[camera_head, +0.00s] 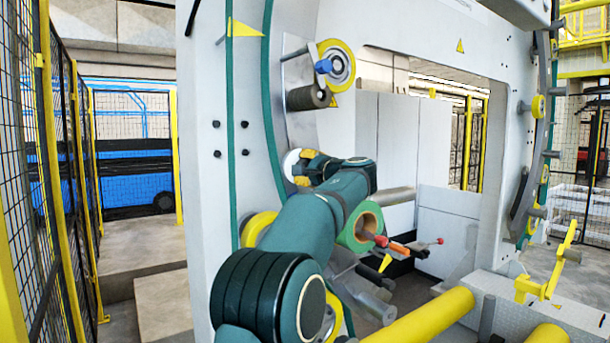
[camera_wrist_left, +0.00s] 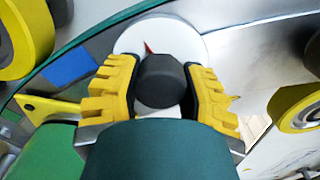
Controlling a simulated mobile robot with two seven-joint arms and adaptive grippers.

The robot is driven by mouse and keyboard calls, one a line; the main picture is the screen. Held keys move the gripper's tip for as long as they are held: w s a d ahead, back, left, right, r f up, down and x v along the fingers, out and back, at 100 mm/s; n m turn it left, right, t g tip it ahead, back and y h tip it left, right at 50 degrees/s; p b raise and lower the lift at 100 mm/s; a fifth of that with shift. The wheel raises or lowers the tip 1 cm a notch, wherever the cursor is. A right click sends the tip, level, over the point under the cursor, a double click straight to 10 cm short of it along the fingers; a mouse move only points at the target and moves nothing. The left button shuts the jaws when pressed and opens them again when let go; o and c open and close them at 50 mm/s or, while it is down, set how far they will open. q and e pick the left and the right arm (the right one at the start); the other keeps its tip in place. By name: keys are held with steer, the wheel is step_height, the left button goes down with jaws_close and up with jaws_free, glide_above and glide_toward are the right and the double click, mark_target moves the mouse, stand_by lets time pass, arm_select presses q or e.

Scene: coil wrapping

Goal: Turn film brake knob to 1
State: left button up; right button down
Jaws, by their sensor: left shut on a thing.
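The film brake knob (camera_wrist_left: 163,82) is a dark grey knob in the middle of the left wrist view. Behind it is a round white dial (camera_wrist_left: 190,38), with a red pointed mark (camera_wrist_left: 148,47) at the upper left of the knob. My left gripper (camera_wrist_left: 161,70) is shut on the knob, with one yellow finger on each side. In the head view, my left gripper (camera_head: 302,168) is at the white dial (camera_head: 289,163) on the machine's frame, and my arm hides most of the knob. No numbers can be read on the dial. My right gripper is not in view.
Above the gripper are a yellow-rimmed roll (camera_head: 340,66), a blue knob (camera_head: 323,66) and a dark roller (camera_head: 308,96). A green film roll (camera_head: 352,232) is just right of my forearm. Yellow bars (camera_head: 425,318) lie at the lower right. A mesh fence (camera_head: 60,160) stands at left.

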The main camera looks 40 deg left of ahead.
arm_select(q)
steer(key=shift+r+n, duration=0.1)
steer(key=shift+n, duration=0.5)
steer(key=o, duration=1.2)
steer(key=v, duration=1.2)
